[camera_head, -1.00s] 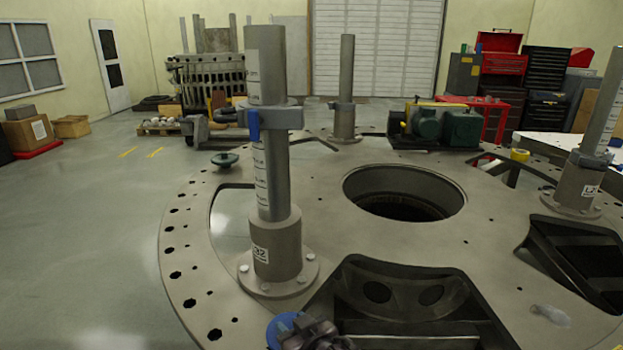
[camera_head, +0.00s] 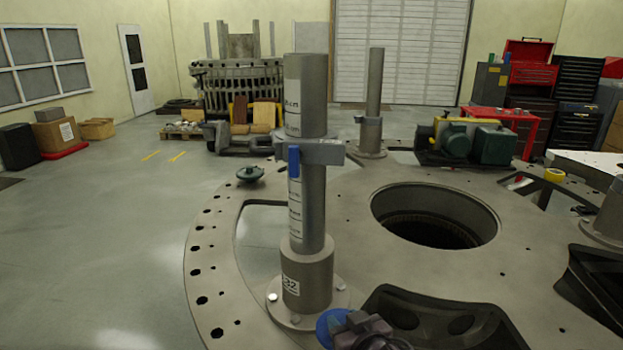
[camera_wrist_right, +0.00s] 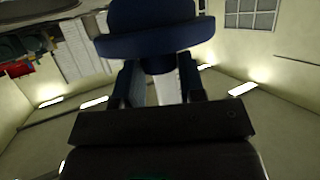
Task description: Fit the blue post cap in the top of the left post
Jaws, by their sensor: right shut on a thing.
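The left post (camera_head: 306,100) stands upright on the turret plate (camera_head: 212,260). It is a grey tube with a printed scale, a grey clamp with a blue part (camera_head: 294,162) and a flanged foot. Its top is in view, with no cap on it. My right gripper (camera_head: 347,327) is at the bottom edge of the head view, low in front of the post's foot. It is shut on the blue post cap (camera_head: 328,326). In the right wrist view the cap (camera_wrist_right: 150,35) shows dark blue, with a wide rim and a narrower stem between the fingers. My left gripper is out of view.
A second post (camera_head: 374,100) stands farther back, and another post's foot (camera_head: 606,220) is at the right edge. The plate has a large round hole (camera_head: 435,215) and a dark framed opening (camera_head: 430,315). A green motor unit (camera_head: 470,138) sits behind.

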